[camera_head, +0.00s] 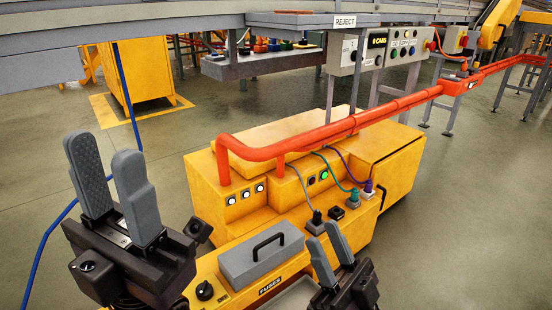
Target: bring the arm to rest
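My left gripper (114,188) is at the lower left of the head view. Its two grey fingers point up and stand apart, with nothing between them. My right gripper (327,246) is at the bottom centre, in front of the yellow machine (262,204). Its two grey fingers are a little apart, with a narrow gap and nothing seen between them. Both grippers appear clear of the objects around them. The arm links behind the grippers are mostly out of the picture.
A grey handled lid (262,257) lies on the yellow machine between my grippers. Plugs with cables (368,188) stand at its right. An orange rail (330,132) runs above it. Floor (470,220) at right is clear.

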